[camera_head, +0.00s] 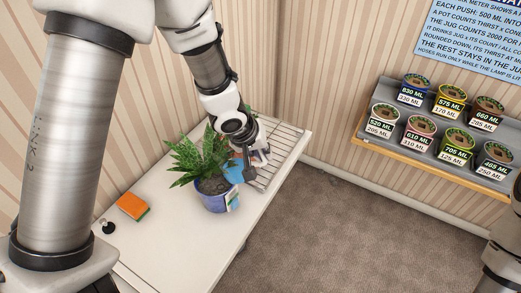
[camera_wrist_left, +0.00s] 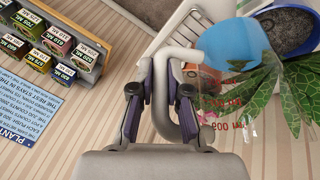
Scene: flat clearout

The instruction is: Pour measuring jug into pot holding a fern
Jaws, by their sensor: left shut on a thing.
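The pot (camera_head: 214,202) is dark blue, stands on the white counter and holds a green plant (camera_head: 200,155) with pointed leaves. In the left wrist view the soil in the pot (camera_wrist_left: 288,28) and the patterned leaves (camera_wrist_left: 265,90) show. My left gripper (camera_wrist_left: 160,103) is shut on the pale handle of the clear measuring jug (camera_wrist_left: 222,100), which has red markings. Light blue water (camera_wrist_left: 232,45) shows inside the jug. In the head view my left gripper (camera_head: 246,165) is right beside the plant and partly hides the jug. No stream of water is visible. My right gripper is out of view.
A wire rack (camera_head: 275,155) lies on the counter just beyond my left gripper. An orange sponge (camera_head: 132,206) and a small dark knob (camera_head: 107,227) are at the counter's left. A wall shelf (camera_head: 455,160) with several labelled tubs hangs at the right, below a blue poster (camera_head: 475,35).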

